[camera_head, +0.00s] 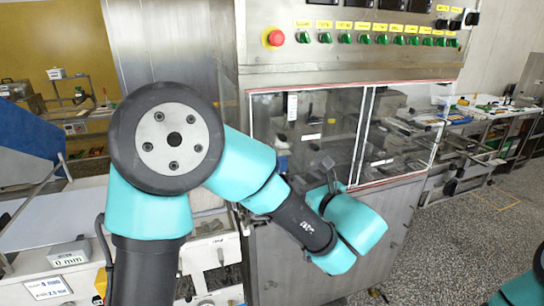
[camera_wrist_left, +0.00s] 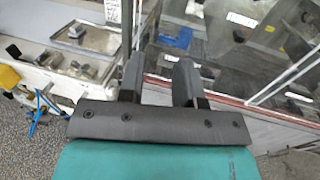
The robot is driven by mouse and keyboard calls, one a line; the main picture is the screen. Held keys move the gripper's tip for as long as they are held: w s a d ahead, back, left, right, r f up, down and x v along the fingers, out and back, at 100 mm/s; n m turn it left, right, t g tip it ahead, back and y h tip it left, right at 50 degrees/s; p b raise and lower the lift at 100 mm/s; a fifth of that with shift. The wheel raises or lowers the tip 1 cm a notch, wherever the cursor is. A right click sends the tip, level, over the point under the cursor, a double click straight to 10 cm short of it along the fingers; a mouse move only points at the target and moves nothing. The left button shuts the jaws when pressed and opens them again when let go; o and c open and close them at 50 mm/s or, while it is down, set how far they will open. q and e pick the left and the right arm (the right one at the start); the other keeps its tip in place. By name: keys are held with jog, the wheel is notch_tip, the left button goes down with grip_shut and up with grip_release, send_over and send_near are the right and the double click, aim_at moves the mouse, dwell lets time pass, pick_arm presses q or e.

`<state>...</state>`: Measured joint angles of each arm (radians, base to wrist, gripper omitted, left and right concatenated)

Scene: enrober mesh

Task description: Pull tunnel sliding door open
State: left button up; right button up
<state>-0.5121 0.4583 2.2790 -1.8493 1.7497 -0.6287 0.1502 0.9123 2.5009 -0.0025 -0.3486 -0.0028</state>
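The tunnel sliding door shows in the head view as clear panes in white-and-red framing on the steel machine front: a left pane (camera_head: 345,110) and a right pane (camera_head: 415,112). A white upright strip (camera_head: 292,107) is on the left pane. I cannot tell which pane slides. My left gripper (camera_head: 326,170) is in front of the left pane's lower part, mostly hidden behind its own wrist. In the left wrist view its two fingers (camera_wrist_left: 158,75) are apart with nothing between them, near the lower frame rail (camera_wrist_left: 225,98); contact cannot be told. My right gripper is out of view.
Above the panes are a red stop button (camera_head: 275,38) and a row of green switches (camera_head: 384,40). A white conveyor (camera_head: 60,215) is at left. A bench with parts (camera_head: 500,115) stands at right. Speckled floor (camera_head: 470,245) at the lower right is mostly clear.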

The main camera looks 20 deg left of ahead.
pick_arm(q)
jog(key=x, duration=1.6)
jog(key=shift+w+a, duration=0.2)
jog(key=shift+a, duration=0.05)
grip_shut()
